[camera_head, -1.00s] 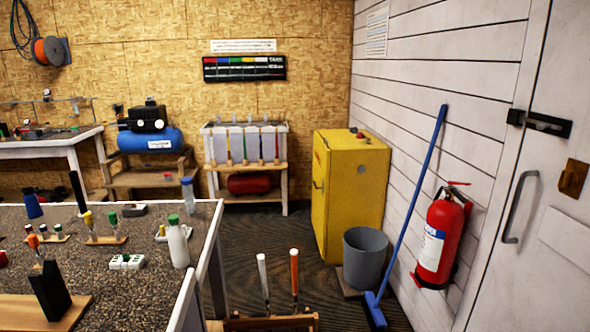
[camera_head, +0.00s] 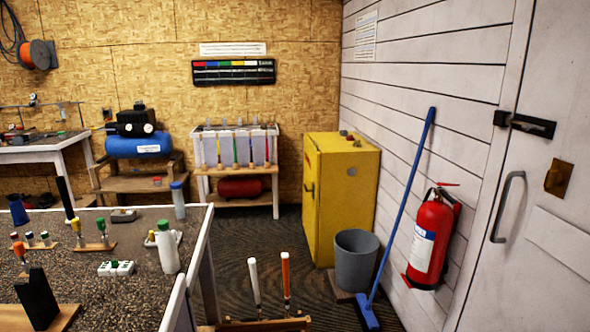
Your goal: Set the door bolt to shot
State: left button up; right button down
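The door bolt (camera_head: 532,126) is a black fitting mounted high on the white door (camera_head: 548,215) at the right. Its small black keeper (camera_head: 502,118) sits on the door frame just left of it. The bolt and keeper lie close together; at this size I cannot tell whether the bar enters the keeper. A grey pull handle (camera_head: 508,207) and a brass plate (camera_head: 559,179) are on the door below the bolt. Neither of my grippers is in view.
A red fire extinguisher (camera_head: 432,238) and a blue broom (camera_head: 401,205) are by the wall left of the door. A grey bin (camera_head: 355,262) and yellow cabinet (camera_head: 341,200) stand behind. A workbench (camera_head: 85,275) fills the left; dark floor (camera_head: 275,245) lies between.

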aim_at(525, 127)
jog(key=z, duration=1.25)
jog(key=i+j, duration=0.15)
jog(key=i, duration=0.15)
